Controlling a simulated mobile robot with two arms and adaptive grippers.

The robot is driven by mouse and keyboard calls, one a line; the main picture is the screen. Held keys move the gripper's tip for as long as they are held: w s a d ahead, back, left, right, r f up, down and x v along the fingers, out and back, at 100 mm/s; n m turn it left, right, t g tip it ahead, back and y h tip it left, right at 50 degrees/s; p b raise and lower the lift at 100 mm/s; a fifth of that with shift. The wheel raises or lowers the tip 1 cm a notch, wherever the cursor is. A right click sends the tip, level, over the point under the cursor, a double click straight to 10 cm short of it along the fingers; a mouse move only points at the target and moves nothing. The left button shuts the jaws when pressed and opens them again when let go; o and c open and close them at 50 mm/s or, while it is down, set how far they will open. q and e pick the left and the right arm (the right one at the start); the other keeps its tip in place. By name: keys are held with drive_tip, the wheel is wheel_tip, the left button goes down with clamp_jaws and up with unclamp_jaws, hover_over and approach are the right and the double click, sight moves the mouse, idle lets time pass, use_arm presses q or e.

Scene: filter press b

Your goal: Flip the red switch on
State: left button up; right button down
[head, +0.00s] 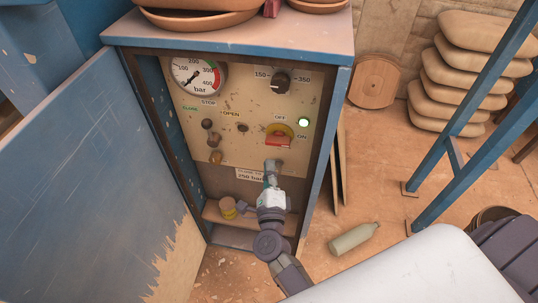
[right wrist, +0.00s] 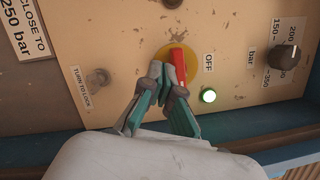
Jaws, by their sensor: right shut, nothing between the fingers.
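The red switch (head: 279,142) sits on a round yellow plate (head: 281,128) on the cream control panel. Its handle lies roughly level, below the OFF label (head: 280,118), with the ON label (head: 302,136) to its right. In the right wrist view the red switch (right wrist: 178,60) shows just beside my fingertips, which partly cover it. My right gripper (head: 273,166) is shut and empty, just below the handle; it also shows in the right wrist view (right wrist: 161,80). I cannot tell whether it touches. A round lamp (head: 303,122) glows green. My left gripper is out of view.
A pressure gauge (head: 197,76) and black knob (head: 282,79) sit above. Small levers (head: 210,132) are at the panel's left. The open blue door (head: 85,170) blocks the left. A green bottle (head: 354,238) lies on the floor at right.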

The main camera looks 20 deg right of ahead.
drive_tip(key=v, duration=0.6)
drive_tip(key=shift+s+a, duration=0.2)
drive_tip(key=shift+s, duration=0.2)
drive_tip(key=s+a+f+n+g+y+p, duration=0.1)
drive_tip(key=s+a+f+n+g+y, duration=0.2)
drive_tip(key=f+n, duration=0.45)
drive_tip(key=s+f+n+g+y+p, duration=0.25)
drive_tip(key=s+f+n, duration=0.2)
drive_tip(key=f, duration=0.65)
drive_tip(key=s+a+f+n+g+y, duration=0.2)
drive_tip(key=s+f+n+y, duration=0.15)
drive_tip(key=f+n, duration=0.45)
drive_tip(key=s+d+f+n+g, duration=0.3)
drive_tip(key=s+d+f, duration=0.1)
drive_tip(key=s, duration=0.4)
drive_tip(key=s+d+f+n+g+h+p, duration=0.1)
drive_tip(key=s+d+f+n+g, duration=0.2)
drive_tip(key=s, duration=0.5)
drive_tip(key=s+d+f+n+g+h+p, duration=0.1)
drive_tip(key=s+d+f+n+g, duration=0.2)
drive_tip(key=s+f, duration=0.4)
drive_tip(key=shift+s+d, duration=0.8)
drive_tip(key=shift+d, duration=0.1)
